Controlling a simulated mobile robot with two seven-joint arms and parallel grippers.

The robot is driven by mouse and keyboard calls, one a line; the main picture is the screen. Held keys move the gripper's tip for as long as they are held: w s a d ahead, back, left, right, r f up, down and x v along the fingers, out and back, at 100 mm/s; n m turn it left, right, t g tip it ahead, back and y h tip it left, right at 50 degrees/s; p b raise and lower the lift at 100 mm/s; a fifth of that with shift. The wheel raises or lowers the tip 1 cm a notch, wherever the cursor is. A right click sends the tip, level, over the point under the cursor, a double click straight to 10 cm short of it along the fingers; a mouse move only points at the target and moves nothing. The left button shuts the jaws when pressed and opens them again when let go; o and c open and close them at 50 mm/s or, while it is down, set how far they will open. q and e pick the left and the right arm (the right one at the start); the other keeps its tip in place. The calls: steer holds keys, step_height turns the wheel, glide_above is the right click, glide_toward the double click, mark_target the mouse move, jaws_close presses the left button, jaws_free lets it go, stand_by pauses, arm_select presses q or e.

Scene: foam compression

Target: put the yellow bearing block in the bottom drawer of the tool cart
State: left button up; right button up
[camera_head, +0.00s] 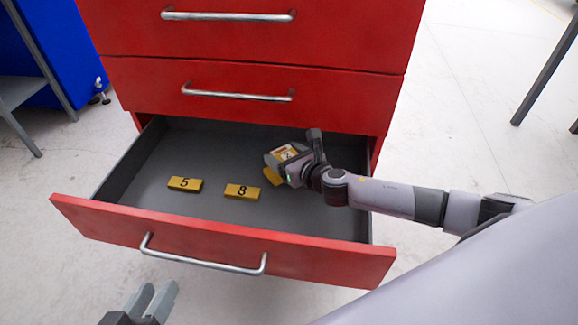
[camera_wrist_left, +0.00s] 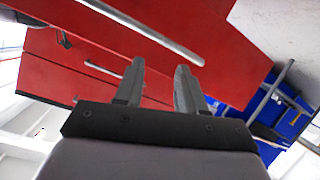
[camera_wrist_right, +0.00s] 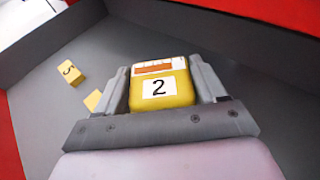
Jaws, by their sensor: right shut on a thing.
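The tool cart's bottom drawer (camera_head: 150,210) is pulled out, grey inside with a red front. My right gripper (camera_head: 290,152) is inside the drawer's space at its right side. In the right wrist view it is shut on the yellow bearing block (camera_wrist_right: 165,88), which has a white label reading 2 and an orange-and-white label. The block is partly hidden by the gripper in the head view (camera_head: 285,154); I cannot tell if it touches the drawer floor. My left gripper (camera_head: 152,300) is open and empty in front of the drawer, with its fingers apart in its wrist view (camera_wrist_left: 160,68).
Yellow plates marked 5 (camera_head: 185,184) and 8 (camera_head: 242,192) lie on the drawer floor. Another yellow piece (camera_head: 272,176) shows beside the right gripper, partly hidden. The drawers above (camera_head: 240,90) are shut. A blue cabinet (camera_head: 60,50) stands at left.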

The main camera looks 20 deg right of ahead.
steer(key=shift+s+d+r, duration=0.1)
steer(key=shift+s+d, duration=0.15)
steer(key=shift+d, duration=0.2)
step_height(320, 180, down, 3)
steer(key=shift+r+b, duration=0.15)
steer(key=shift+b, duration=1)
steer(key=shift+f+b, duration=0.3)
steer(key=shift+f, duration=0.15)
arm_select(q)
steer(key=shift+t, duration=0.4)
steer(key=shift+a, duration=0.1)
arm_select(e)
steer(key=o, duration=1.5)
steer(key=shift+f, duration=0.15)
